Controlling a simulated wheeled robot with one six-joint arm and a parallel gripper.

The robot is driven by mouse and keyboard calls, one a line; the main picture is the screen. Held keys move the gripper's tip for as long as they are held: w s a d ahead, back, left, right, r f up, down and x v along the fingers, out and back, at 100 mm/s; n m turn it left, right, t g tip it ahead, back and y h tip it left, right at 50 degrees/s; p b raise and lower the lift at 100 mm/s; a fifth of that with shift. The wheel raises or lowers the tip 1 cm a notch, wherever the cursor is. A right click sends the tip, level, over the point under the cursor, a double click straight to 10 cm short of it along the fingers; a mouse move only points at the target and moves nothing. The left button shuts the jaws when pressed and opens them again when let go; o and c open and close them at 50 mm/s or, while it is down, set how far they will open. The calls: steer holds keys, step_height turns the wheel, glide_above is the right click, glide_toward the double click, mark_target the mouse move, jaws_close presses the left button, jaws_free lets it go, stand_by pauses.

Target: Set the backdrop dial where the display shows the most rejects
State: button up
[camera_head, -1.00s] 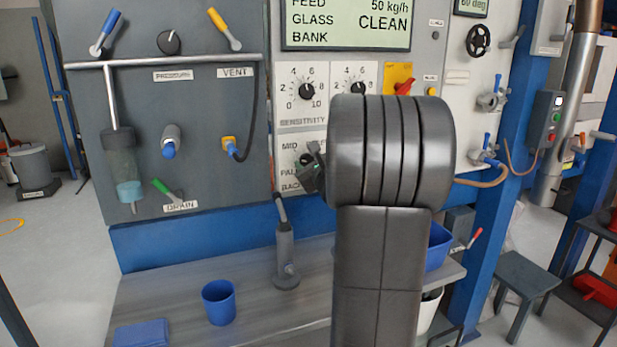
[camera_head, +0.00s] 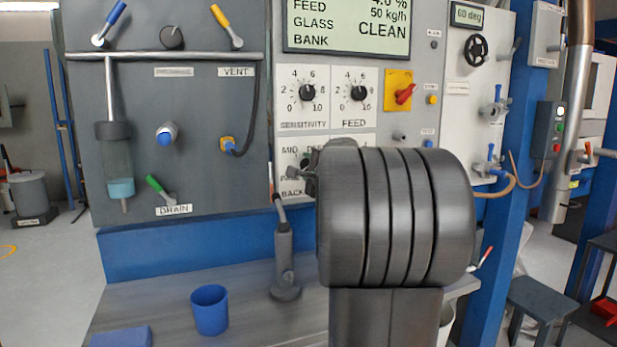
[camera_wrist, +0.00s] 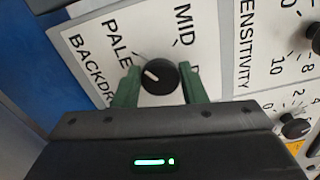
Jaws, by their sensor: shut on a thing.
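The backdrop dial is a round black knob (camera_wrist: 158,76) with a white pointer line, on a white plate (camera_wrist: 90,50) marked PALE, MID and BACKDROP in the wrist view. Its pointer lies toward the PALE side. My gripper (camera_wrist: 160,84) has its two green fingers on either side of the knob and is shut on it. In the head view my arm and gripper (camera_head: 312,170) cover most of the backdrop plate (camera_head: 288,160). The display (camera_head: 345,25) reads FEED 50 kg/h, GLASS and BANK lines, and CLEAN; its top line is cut off, with "4.0 %" partly visible.
The sensitivity dial (camera_head: 307,92) and feed dial (camera_head: 358,92) sit just above the backdrop plate. A red switch on yellow (camera_head: 398,90) is to their right. A grey bottle-like holder (camera_head: 284,262) and a blue cup (camera_head: 209,310) stand on the bench below.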

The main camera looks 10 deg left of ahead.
steer(key=shift+f+n+b, duration=0.15)
steer(key=shift+n+b, duration=0.3)
steer(key=shift+n, duration=0.15)
steer(key=o, duration=1)
steer(key=shift+c, duration=0.2)
steer(key=v, duration=1.3)
steer(key=shift+s+d+b, duration=0.25)
steer(key=shift+s+b, duration=0.1)
steer(key=shift+b, duration=0.05)
steer(key=x, duration=1.4)
steer(key=shift+p, duration=0.3)
steer(key=shift+s, duration=0.1)
